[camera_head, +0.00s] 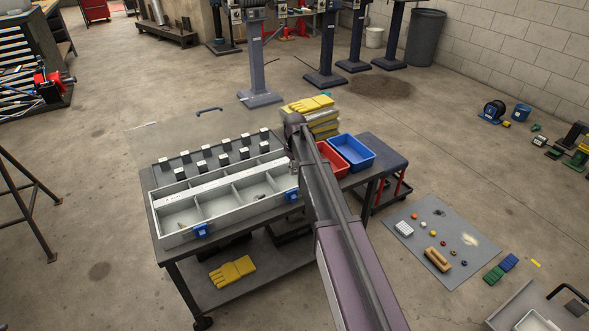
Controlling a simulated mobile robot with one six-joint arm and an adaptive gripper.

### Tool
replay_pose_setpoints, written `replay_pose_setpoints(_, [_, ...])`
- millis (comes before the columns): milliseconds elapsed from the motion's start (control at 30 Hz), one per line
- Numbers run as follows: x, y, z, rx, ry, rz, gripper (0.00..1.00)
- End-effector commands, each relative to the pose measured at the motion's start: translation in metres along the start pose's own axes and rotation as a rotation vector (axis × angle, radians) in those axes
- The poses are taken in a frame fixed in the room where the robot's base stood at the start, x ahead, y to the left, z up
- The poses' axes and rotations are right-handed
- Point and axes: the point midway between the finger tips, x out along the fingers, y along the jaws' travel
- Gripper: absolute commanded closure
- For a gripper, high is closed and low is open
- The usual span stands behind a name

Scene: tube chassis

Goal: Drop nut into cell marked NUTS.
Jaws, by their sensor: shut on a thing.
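A light grey sorting tray (179,239) with several cells stands on the workbench, left of my arm. I cannot read any cell mark, so I cannot tell which cell is marked NUTS. My arm reaches up from the bottom of the picture to the tray's right end.
Blue clips (201,231) sit on the tray's front. Several dark blocks with white tops (202,152) stand behind it. A red bin (331,163), a blue bin (352,153) and stacked yellow items (312,109) are at right. A yellow glove (232,271) lies on the lower shelf.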

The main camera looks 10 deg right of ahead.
Motion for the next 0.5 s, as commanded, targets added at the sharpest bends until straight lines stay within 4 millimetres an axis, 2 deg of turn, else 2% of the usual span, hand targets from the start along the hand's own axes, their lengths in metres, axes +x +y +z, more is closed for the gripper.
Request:
replay_pose_setpoints(100, [-0.0002, 0.0002, 0.0001, 0.0, 0.0, 0.0, 0.9])
replay_pose_setpoints(133, [-0.0002, 0.0002, 0.0002, 0.0, 0.0, 0.0, 0.67])
replay_pose_setpoints(200, [-0.0002, 0.0003, 0.0002, 0.0, 0.0, 0.0, 0.46])
replay_pose_setpoints(267, [-0.0002, 0.0004, 0.0002, 0.001, 0.0, 0.0, 0.3])
replay_pose_setpoints(500, [-0.0002, 0.0006, 0.0004, 0.001, 0.0, 0.0, 0.3])
